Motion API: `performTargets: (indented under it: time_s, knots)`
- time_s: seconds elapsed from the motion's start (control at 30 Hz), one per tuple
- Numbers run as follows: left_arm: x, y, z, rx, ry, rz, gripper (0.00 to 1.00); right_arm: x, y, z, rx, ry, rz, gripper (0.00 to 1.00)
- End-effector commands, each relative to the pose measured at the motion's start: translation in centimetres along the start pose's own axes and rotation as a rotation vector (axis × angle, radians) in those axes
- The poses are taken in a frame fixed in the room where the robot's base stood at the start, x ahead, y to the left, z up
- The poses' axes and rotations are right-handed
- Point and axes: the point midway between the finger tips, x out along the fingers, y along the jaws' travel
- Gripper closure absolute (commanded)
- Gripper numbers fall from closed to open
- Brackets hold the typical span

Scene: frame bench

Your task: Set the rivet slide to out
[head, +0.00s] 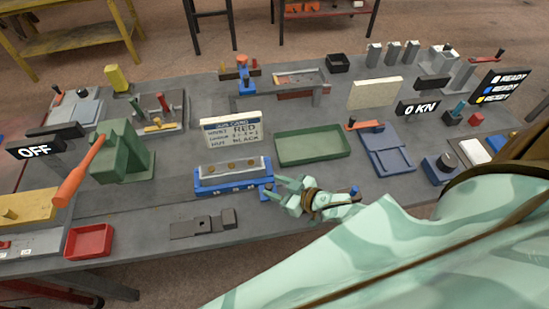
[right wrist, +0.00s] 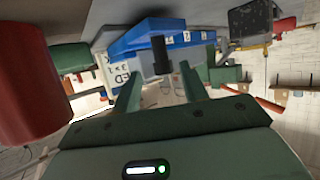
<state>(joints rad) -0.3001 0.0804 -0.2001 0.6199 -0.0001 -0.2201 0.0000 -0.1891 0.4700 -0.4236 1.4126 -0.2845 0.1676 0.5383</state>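The rivet slide appears to be the blue fixture (head: 229,187) at the bench's front middle. It carries a grey block (head: 232,170) with several brown round spots. A small blue tab with a dark knob (head: 268,187) sits at its right end. My right gripper (head: 277,187) is at this tab, coming from the right. In the right wrist view the fingers (right wrist: 160,80) are open, with the dark upright post (right wrist: 160,52) between their tips and gaps on both sides. The blue fixture (right wrist: 150,38) lies behind the post. My left gripper is not in view.
A flat dark grey part (head: 203,223) lies in front.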

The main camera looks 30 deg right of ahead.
Motion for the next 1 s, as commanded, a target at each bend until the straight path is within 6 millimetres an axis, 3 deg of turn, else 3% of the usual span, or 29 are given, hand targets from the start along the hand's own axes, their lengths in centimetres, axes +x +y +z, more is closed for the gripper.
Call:
performTargets:
  time_s: [0.4, 0.57, 1.0]
  knots:
    - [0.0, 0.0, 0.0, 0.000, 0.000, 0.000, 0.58, 0.1, -0.2, -0.2, 0.002, 0.004, -0.003, 0.57]
    - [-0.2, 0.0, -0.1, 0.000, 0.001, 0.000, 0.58, -1.1, -0.2, -0.1, 0.002, 0.003, -0.003, 0.57]
    - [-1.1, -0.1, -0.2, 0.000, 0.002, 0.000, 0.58, -12.3, -0.1, 0.1, 0.004, -0.001, -0.003, 0.57]
